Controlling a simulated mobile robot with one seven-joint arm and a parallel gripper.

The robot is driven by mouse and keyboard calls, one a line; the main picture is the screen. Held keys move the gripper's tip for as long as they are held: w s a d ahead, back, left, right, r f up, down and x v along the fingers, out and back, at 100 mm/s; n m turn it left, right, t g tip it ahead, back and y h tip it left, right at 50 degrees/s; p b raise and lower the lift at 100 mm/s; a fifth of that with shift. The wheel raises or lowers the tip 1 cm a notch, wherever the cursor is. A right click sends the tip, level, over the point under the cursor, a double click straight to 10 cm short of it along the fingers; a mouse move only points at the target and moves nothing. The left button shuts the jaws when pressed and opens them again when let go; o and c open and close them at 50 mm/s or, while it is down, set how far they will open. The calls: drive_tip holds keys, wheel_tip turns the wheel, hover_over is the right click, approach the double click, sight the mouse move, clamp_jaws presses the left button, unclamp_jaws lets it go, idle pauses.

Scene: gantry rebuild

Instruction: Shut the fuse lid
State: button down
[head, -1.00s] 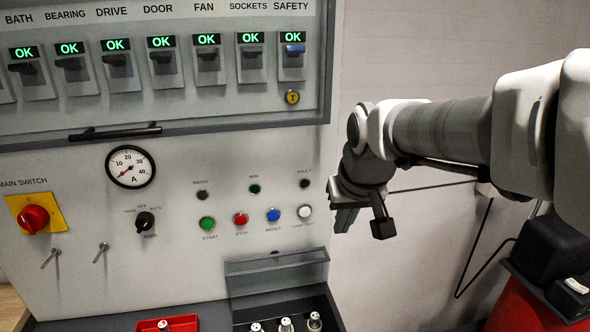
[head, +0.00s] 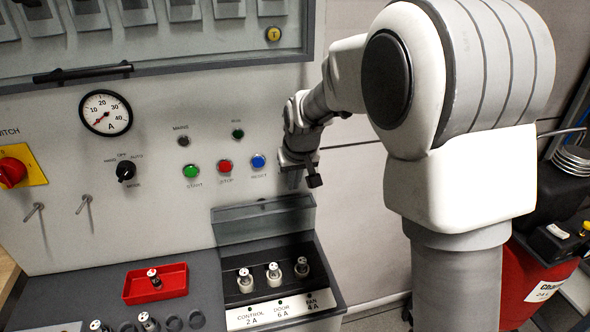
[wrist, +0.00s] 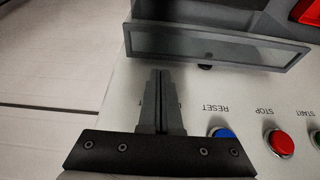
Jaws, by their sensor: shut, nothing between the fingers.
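The fuse lid (head: 262,221) is a grey-framed, see-through flap. It stands raised at the back of the fuse box (head: 331,276), against the panel, so the box is open. Three white-topped fuses stand in the box, above labels CONTROL, DOOR and FAN. My gripper (head: 295,182) is shut and empty, just above the right end of the lid in the head view. In the wrist view, which is upside down, my closed fingertips (wrist: 158,75) are close to the lid's edge (wrist: 212,52). I cannot tell whether they touch it.
Start, stop and reset buttons (head: 258,161) sit on the panel left of my gripper. A red tray (head: 176,289) with one fuse stands left of the box. A red canister (head: 530,290) stands at the right. Bare wall lies right of the panel.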

sight(293, 198)
drive_tip(key=shift+x, duration=1.55)
drive_tip(key=shift+s, duration=0.15)
